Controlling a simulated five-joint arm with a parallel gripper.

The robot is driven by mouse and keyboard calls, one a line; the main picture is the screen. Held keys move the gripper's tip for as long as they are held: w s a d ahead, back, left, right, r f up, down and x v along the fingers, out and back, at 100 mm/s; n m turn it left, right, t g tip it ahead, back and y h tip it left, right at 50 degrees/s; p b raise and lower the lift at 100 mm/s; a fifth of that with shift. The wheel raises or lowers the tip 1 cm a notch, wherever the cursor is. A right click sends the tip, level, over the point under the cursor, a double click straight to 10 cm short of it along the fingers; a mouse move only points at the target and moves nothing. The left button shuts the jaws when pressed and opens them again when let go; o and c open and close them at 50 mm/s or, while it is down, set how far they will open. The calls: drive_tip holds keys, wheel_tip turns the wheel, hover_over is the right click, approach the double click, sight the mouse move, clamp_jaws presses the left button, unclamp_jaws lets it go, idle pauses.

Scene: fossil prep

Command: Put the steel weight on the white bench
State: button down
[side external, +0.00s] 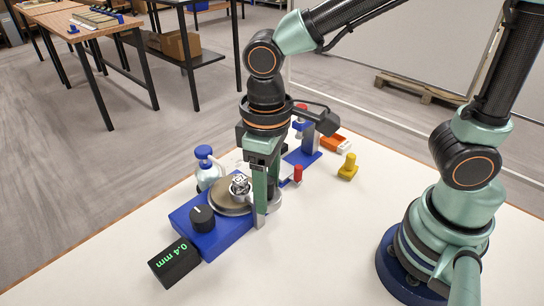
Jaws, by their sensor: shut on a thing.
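My gripper (267,211) points down over the white bench (330,235), just right of a blue device with a round plate. Its green fingers are shut on a grey metallic thing, which looks like the steel weight (273,200). The fingers hide most of it, so its shape is unclear. The fingertips are low beside the blue device, close to the bench top. I cannot tell whether the weight touches the bench.
The blue device (224,238) has a round plate bearing a shiny patterned object (240,185), a black knob (203,219) and a "0.4 mm" display (174,264). A blue-capped bottle (207,168), yellow piece (348,167) and orange box (335,144) stand behind. The front bench is clear.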

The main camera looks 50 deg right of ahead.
sight(269, 252)
wheel_tip(269, 252, down, 15)
drive_tip(key=shift+f, duration=0.15)
idle(0.4)
drive_tip(key=shift+f, duration=0.1)
drive_tip(key=shift+c, duration=0.9)
unclamp_jaws()
drive_tip(key=shift+f, duration=0.1)
wheel_tip(269, 252, up, 12)
drive_tip(key=shift+w+d+r, duration=0.1)
drive_tip(key=shift+r, duration=0.2)
drive_tip(key=w+d+r+m+t, duration=0.1)
drive_tip(key=d+r+m+t, duration=0.1)
drive_tip(key=d+r, duration=0.4)
drive_tip(key=w+d+r+m+t, duration=0.1)
drive_tip(key=d+r, duration=0.4)
drive_tip(key=d, duration=0.6)
drive_tip(key=m+t, duration=0.1)
drive_tip(key=t, duration=0.1)
drive_tip(key=shift+w+r+m+t, duration=0.3)
drive_tip(key=shift+w+r, duration=0.05)
drive_tip(key=shift+w, duration=0.05)
